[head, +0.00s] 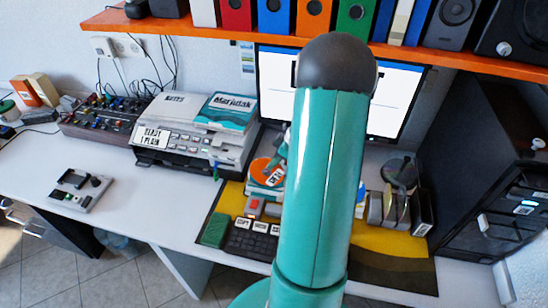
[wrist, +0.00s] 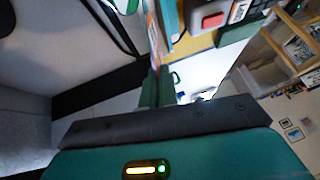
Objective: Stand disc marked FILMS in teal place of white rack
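My gripper (wrist: 158,76) shows in the wrist view, its two teal fingers close together. A thin disc (wrist: 154,32), seen nearly edge-on, stands between them. In the head view an orange and white disc (head: 266,172) with a small label shows left of my arm; its lettering is too small to read surely. My arm hides most of the gripper there. A rack with upright grey and pale dividers (head: 396,208) stands right of my arm. I cannot make out a teal place in it, and the white rack is not clearly seen.
A keyboard (head: 250,240) and green block (head: 215,230) lie at the front of the desk. A printer-like machine (head: 190,130) stands left, the monitor (head: 405,95) behind my arm. An orange shelf (head: 420,53) with binders hangs above.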

